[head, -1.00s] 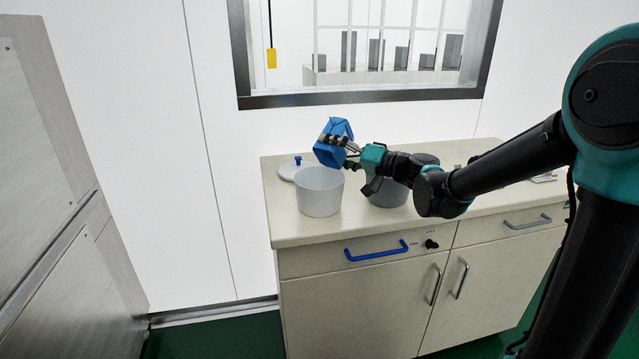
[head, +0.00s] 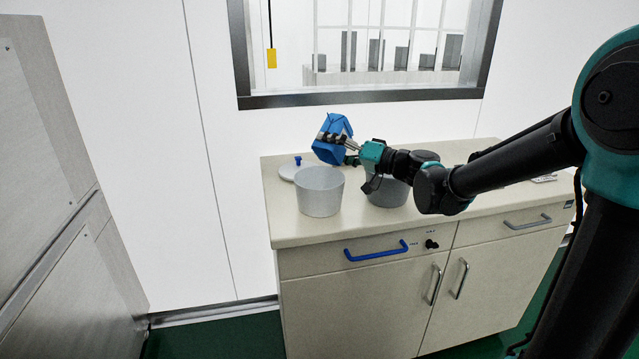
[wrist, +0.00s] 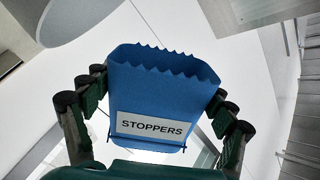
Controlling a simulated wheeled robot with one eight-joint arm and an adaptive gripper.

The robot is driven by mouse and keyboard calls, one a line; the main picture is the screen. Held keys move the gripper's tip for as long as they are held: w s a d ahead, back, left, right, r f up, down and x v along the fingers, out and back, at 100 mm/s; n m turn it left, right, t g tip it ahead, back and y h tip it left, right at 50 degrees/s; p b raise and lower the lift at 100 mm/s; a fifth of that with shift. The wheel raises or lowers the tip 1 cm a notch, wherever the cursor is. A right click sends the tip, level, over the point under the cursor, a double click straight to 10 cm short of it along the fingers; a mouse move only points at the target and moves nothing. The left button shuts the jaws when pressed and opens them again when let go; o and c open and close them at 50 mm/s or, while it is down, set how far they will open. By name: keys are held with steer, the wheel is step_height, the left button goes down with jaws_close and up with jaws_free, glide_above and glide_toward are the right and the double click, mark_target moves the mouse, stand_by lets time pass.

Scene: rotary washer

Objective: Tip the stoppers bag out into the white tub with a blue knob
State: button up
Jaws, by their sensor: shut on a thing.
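The blue stoppers bag (head: 331,141) is held tilted above the back right rim of the white tub (head: 319,194). My gripper (head: 335,141) is shut on the bag. In the wrist view the fingers (wrist: 155,105) grip both sides of the bag (wrist: 160,85), with its STOPPERS label facing the camera and its jagged edge at the top. The bag's inside is hidden, and no stoppers show. The tub is open; its inside floor is hidden. A white lid with a blue knob (head: 290,171) lies on the counter behind the tub, to the left.
A grey tub (head: 388,193) stands right of the white tub, partly behind my wrist. The pale counter (head: 292,229) has a blue drawer handle (head: 376,254) at the front. A wall with a window rises behind. A metal cabinet (head: 50,200) stands at the left.

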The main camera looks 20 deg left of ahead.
steer(key=shift+f, duration=0.6)
steer(key=shift+w+p, duration=0.1)
steer(key=shift+p, duration=1.15)
steer(key=shift+w+d+r+m+b, duration=0.1)
steer(key=shift+w+m+b, duration=0.25)
steer(key=shift+m, duration=0.45)
steer(key=m, duration=0.1)
steer(key=w+m, duration=0.1)
steer(key=shift+w+d+m, duration=0.1)
steer(key=shift+d+m, duration=0.1)
steer(key=shift+m, duration=0.2)
